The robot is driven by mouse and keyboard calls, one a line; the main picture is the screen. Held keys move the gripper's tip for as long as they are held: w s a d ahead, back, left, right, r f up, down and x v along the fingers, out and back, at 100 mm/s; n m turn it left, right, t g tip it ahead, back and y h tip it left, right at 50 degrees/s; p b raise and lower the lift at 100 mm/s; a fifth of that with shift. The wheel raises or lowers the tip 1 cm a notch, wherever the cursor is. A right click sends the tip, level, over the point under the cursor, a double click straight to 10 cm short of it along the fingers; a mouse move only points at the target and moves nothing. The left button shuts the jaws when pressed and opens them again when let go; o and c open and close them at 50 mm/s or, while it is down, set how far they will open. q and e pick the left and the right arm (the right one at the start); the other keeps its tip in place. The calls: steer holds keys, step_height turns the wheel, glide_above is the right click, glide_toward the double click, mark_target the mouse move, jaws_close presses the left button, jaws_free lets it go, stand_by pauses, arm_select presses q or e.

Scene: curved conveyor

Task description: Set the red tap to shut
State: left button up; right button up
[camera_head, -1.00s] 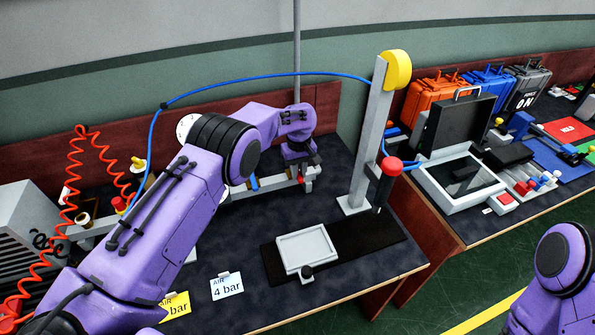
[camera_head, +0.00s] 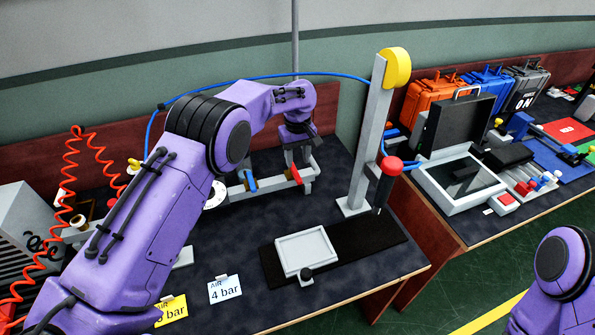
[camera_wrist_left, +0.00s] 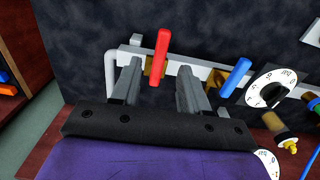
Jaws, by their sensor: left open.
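The red tap (camera_head: 296,175) has a lever handle on a grey pipe bar at the back of the left bench. In the left wrist view, the red lever (camera_wrist_left: 160,57) points across the bar rather than along it. My left gripper (camera_head: 298,158) is over the bar at the tap. In the left wrist view, the gripper (camera_wrist_left: 159,68) is open, with one finger on each side of the red lever. I see a gap on both sides, but cannot tell about touching. My right gripper is out of view; only part of my right arm shows at the lower right.
A blue tap (camera_wrist_left: 236,77) sits beside the red one on the same bar. A dial (camera_wrist_left: 268,90) is further along. A grey post (camera_head: 368,140) with a yellow cap stands to the right. A pale tray (camera_head: 306,250) and cards (camera_head: 225,289) lie in front.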

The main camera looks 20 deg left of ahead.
mark_target(297, 174)
arm_select(q)
steer(key=shift+r, duration=2.3)
steer(key=shift+r, duration=0.15)
